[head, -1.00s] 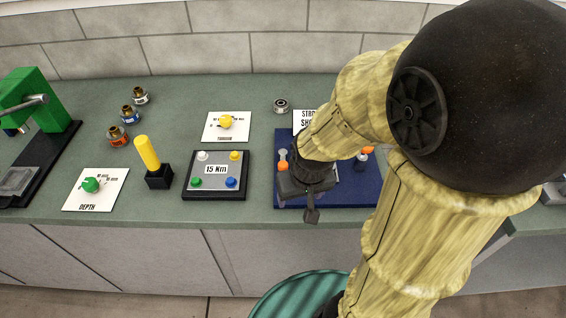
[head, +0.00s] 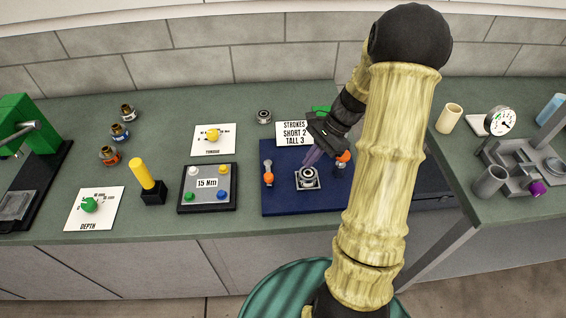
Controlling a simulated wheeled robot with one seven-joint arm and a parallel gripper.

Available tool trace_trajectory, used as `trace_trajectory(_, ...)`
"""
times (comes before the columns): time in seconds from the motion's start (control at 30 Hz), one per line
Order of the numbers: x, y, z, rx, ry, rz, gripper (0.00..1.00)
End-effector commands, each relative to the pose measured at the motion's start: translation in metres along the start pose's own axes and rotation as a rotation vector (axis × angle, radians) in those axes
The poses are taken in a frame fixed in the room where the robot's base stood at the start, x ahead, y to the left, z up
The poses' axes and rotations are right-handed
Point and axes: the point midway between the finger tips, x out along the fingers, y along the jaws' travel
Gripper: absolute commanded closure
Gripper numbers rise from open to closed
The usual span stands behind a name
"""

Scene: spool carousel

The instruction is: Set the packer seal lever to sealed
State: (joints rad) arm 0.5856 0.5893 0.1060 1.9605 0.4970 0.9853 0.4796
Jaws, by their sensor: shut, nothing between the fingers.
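No part is labelled as the packer seal lever, so I cannot tell which one it is. The blue board (head: 285,206) carries a round metal part (head: 308,178), an upright orange-tipped lever (head: 268,173) at its left and an orange knob (head: 344,156) at its right. A green piece (head: 320,109) shows behind the sign, partly hidden by my arm. My gripper (head: 314,153) is above the back of the board, right of the sign's lower edge and behind the metal part. It is shut and empty. Whether it touches anything is unclear.
A sign (head: 292,133) reads strokes short 2, tall 3. Left are a yellow lever (head: 146,175), a 15 Nm button box (head: 207,188) and two dial cards. At right stand a gauge (head: 500,121) and grey fixture (head: 515,160). My arm hides the board's right part.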

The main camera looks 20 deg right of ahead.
Motion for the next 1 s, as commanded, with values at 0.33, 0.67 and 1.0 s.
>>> trace_trajectory(0.33, -0.034, -0.013, -0.032, 0.277, -0.211, -0.115, 1.00)
trace_trajectory(0.67, -0.032, -0.013, -0.032, 0.277, -0.212, -0.115, 1.00)
trace_trajectory(1.0, 0.002, -0.019, -0.022, 0.273, -0.215, -0.109, 1.00)
